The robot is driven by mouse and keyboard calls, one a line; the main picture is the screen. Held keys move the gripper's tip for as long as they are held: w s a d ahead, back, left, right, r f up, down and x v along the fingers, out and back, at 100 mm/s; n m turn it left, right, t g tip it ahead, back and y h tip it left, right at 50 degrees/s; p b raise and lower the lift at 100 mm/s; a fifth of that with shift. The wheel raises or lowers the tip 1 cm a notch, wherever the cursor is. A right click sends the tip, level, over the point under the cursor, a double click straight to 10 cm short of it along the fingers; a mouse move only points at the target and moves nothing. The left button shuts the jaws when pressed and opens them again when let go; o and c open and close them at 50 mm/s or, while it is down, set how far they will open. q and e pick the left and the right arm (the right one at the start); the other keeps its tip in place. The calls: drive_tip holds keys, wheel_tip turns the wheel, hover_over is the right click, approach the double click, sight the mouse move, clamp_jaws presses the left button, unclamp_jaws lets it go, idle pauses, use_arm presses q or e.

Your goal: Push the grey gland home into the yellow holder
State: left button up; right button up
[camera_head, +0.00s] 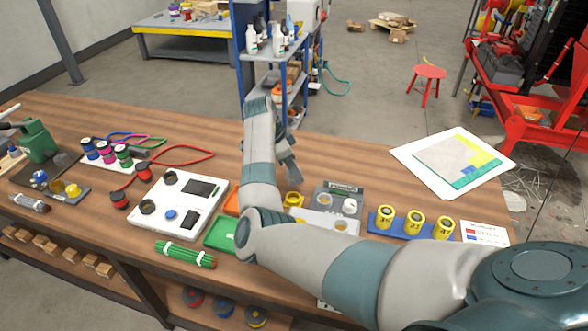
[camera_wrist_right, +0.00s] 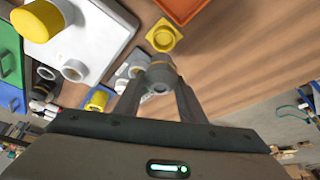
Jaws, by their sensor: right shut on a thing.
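The yellow holder (camera_head: 293,200) sits on the wooden bench, left of a grey plate, in the head view. In the right wrist view the holder (camera_wrist_right: 163,37) shows a square base and an empty round collar. My right gripper (camera_wrist_right: 160,88) is shut on the grey gland (camera_wrist_right: 160,73), a short hollow grey cylinder. In the head view my right gripper (camera_head: 290,172) hangs over the bench just behind the holder; the gland cannot be made out there. My left gripper is in neither view.
A grey plate with round fittings (camera_head: 340,189), a blue rack of yellow cylinders (camera_head: 413,221), and a green tray (camera_head: 221,233) lie close by. An orange tray (camera_wrist_right: 178,12) is near the holder. A white panel (camera_head: 182,217) lies further left. Bare wood is right of the holder in the wrist view.

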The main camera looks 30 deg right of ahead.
sight(294, 180)
drive_tip(key=shift+f+b, duration=0.45)
drive_tip(key=shift+f, duration=0.3)
wheel_tip(294, 180, down, 4)
drive_tip(key=b, duration=0.3)
drive_tip(key=shift+r, duration=0.35)
drive_tip(key=shift+p, duration=0.65)
drive_tip(key=shift+f+b, duration=0.9)
drive_tip(key=shift+f, duration=0.85)
idle(0.7)
drive_tip(key=o, duration=1.2)
